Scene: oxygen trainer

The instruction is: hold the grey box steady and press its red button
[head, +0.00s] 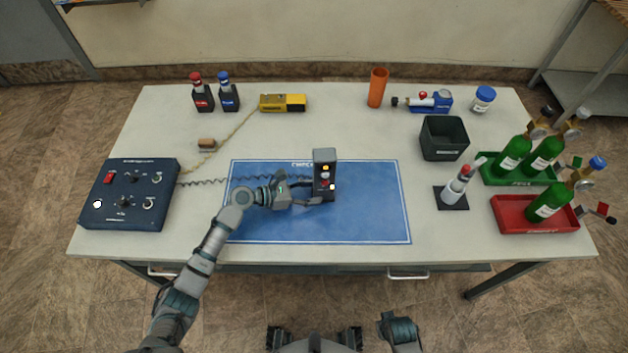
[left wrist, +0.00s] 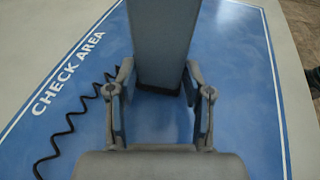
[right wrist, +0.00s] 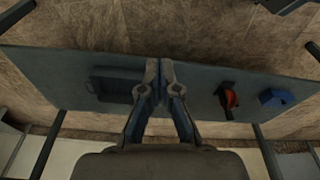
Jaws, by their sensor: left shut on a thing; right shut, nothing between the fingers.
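The grey box (head: 324,158) stands upright on the blue check-area mat (head: 262,222). Its front carries small lit spots and a red button (head: 324,175); the button is small in this view. My left gripper (head: 313,191) reaches in from the left and is shut on the box's lower part. In the left wrist view the box (left wrist: 162,35) sits between the two fingers, and its button face is hidden. My right gripper (right wrist: 159,72) is shut and empty, away from the box. Only part of my right arm shows at the bottom of the head view.
A dark blue control panel (head: 128,208) stands at left, with a coiled cable (head: 215,181) running toward the box. Bottles, a yellow tool (head: 283,102), an orange cup (head: 377,87), a dark bin (head: 444,139) and red tray (head: 510,222) surround the mat. The mat's right half is clear.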

